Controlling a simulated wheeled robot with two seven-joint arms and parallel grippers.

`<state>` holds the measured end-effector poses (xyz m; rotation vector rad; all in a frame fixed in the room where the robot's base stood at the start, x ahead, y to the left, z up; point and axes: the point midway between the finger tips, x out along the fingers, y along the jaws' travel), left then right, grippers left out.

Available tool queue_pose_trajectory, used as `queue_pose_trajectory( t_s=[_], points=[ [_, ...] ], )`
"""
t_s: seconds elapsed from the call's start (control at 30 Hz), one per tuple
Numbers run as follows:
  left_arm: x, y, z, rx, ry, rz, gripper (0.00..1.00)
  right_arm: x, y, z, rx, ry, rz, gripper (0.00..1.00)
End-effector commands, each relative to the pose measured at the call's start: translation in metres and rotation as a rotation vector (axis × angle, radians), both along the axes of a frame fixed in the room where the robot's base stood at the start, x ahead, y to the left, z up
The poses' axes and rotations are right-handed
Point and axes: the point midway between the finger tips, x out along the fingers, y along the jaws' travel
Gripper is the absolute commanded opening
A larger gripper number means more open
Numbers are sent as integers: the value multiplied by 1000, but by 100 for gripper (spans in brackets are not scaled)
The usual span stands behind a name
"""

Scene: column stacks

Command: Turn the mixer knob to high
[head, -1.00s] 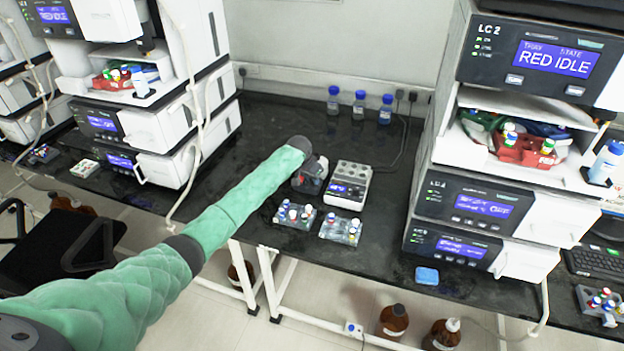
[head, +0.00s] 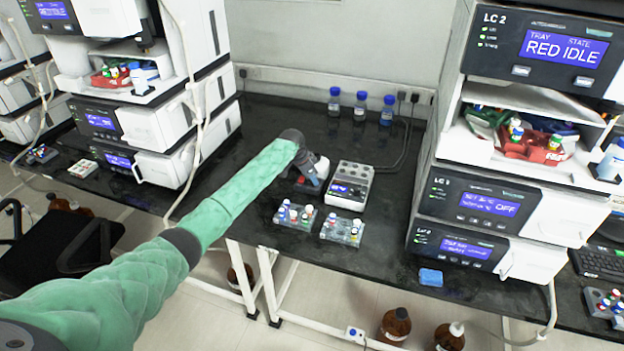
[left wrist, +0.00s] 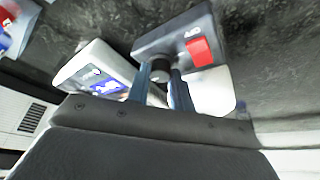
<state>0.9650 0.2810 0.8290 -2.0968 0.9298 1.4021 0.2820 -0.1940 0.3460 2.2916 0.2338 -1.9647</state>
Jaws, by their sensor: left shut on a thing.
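The mixer is a small dark grey box with a red switch. It shows partly in the head view (head: 308,187), mostly behind my gripper, and closer in the left wrist view (left wrist: 183,35). Its black round knob (left wrist: 160,68) sits between the two blue-grey fingers of my left gripper (left wrist: 161,88), which is shut on it. In the head view my left gripper (head: 317,172) reaches down over the mixer from the left. The knob is hidden there, and I cannot read its setting. My right gripper is not in view.
A white block device with a blue display (head: 350,185) stands close to the right of the mixer. Two vial racks (head: 296,217) (head: 342,231) lie in front. Several blue-capped bottles (head: 360,105) stand behind.

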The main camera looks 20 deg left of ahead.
Motion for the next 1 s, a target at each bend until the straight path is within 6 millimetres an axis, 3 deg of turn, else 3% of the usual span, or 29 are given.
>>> queue_pose_trajectory(
  t_s=[0.3, 0.33, 0.43, 0.87, 1.0],
  points=[
    [1, 1, 1, 1, -2, 0, 0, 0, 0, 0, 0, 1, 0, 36],
    [1, 1, 1, 1, -2, 0, 24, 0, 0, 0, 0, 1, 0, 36],
    [1, 1, 1, 1, -2, 0, 44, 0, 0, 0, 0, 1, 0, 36],
    [-2, 3, 8, 0, -3, -1, 44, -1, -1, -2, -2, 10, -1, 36],
    [-7, 10, 26, 2, -5, 0, 44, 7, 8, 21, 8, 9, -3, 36]
  ],
)
